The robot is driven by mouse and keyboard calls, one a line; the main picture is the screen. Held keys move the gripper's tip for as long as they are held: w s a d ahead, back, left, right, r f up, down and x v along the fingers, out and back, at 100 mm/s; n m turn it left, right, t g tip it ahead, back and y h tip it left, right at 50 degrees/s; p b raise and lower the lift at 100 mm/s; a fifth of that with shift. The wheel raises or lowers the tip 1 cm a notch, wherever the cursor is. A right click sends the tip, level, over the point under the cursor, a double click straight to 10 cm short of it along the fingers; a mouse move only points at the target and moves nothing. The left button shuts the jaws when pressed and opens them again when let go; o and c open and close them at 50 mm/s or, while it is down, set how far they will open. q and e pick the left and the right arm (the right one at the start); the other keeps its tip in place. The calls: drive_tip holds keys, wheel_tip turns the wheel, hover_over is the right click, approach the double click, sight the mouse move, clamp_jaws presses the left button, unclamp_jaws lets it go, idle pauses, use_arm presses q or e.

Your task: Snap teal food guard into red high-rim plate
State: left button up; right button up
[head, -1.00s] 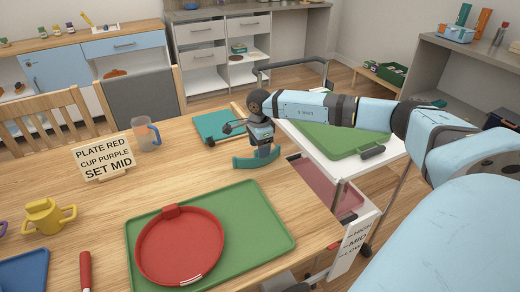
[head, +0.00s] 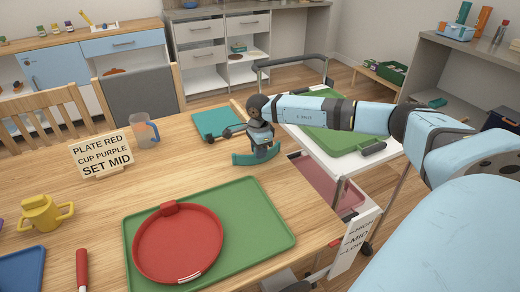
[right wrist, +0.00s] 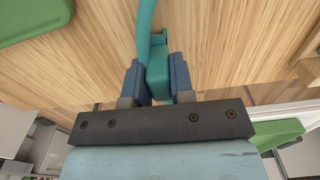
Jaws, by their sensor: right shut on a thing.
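The red high-rim plate (head: 180,245) lies on a green tray (head: 262,210) at the front of the wooden table. It has a red block on its far rim and a pale-marked patch on its near rim. The teal food guard (head: 243,160) is a curved strip, held over the table beyond the tray's far right corner, apart from the plate. My right gripper (head: 263,147) is shut on the guard. In the right wrist view the guard (right wrist: 157,78) sits between both fingers (right wrist: 157,84). My left gripper is not in view.
A card (head: 102,152) reads "PLATE RED, CUP PURPLE, SET MID". A yellow two-handled cup (head: 43,213), a clear cup (head: 144,133), a red-handled utensil (head: 82,268) and a blue tray (head: 22,270) stand left. A teal board (head: 215,122) lies behind. A cart (head: 375,165) stands right.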

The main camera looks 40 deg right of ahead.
drive_tip(key=shift+r+p, duration=1.6)
drive_tip(key=shift+r, duration=0.9)
drive_tip(key=shift+a, duration=0.15)
